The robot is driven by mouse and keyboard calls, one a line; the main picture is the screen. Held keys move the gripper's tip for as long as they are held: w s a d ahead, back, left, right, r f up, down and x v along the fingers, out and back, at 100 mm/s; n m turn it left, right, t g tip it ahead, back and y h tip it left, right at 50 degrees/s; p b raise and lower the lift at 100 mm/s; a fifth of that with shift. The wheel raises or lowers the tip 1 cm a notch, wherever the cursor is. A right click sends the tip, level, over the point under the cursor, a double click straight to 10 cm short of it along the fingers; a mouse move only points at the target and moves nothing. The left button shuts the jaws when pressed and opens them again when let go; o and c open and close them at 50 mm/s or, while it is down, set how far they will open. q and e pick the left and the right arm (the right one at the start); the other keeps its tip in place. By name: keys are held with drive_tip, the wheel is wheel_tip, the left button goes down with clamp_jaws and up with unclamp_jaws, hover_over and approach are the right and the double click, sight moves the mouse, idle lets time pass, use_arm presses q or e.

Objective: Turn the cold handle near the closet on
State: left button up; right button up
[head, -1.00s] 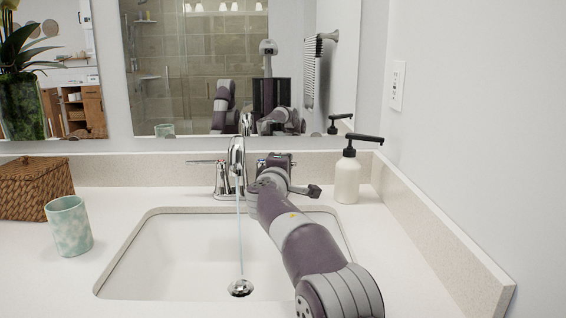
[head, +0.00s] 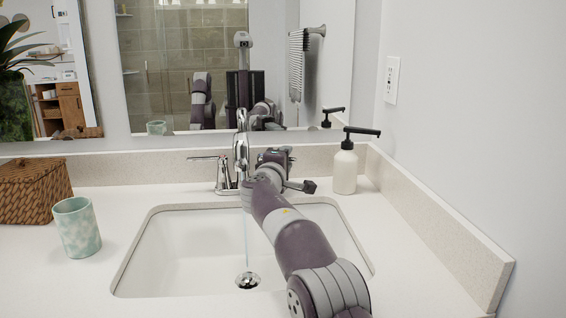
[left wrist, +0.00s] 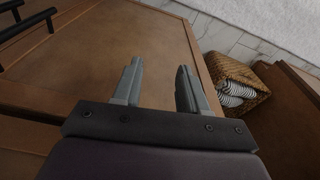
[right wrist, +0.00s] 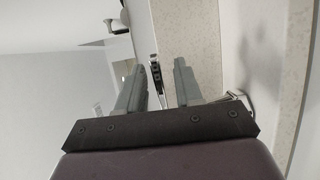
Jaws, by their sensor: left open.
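A chrome faucet (head: 241,150) stands behind the sink, with a thin stream of water (head: 246,235) falling from its spout. Its left lever handle (head: 205,158) sticks out to the left. The right handle is hidden behind my right arm in the head view. My right gripper is just right of the faucet, and its fingertips do not show clearly there. In the right wrist view the right gripper's (right wrist: 157,85) fingers are apart, with a chrome part (right wrist: 240,100) beside them, outside the gap. My left gripper (left wrist: 158,80) is open and empty, low before a wooden cabinet (left wrist: 130,50).
The white sink (head: 180,250) lies below the faucet. A soap dispenser (head: 345,172) stands right of my right arm, near the side backsplash (head: 440,225). A cup (head: 77,228) and a wicker box (head: 33,190) stand on the left counter. A mirror (head: 200,60) is behind.

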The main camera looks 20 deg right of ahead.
drive_tip(key=shift+s+a, duration=0.2)
drive_tip(key=shift+s, duration=0.1)
drive_tip(key=b+v, duration=0.2)
drive_tip(key=v, duration=1)
drive_tip(key=shift+b, duration=0.3)
drive_tip(key=shift+f, duration=0.15)
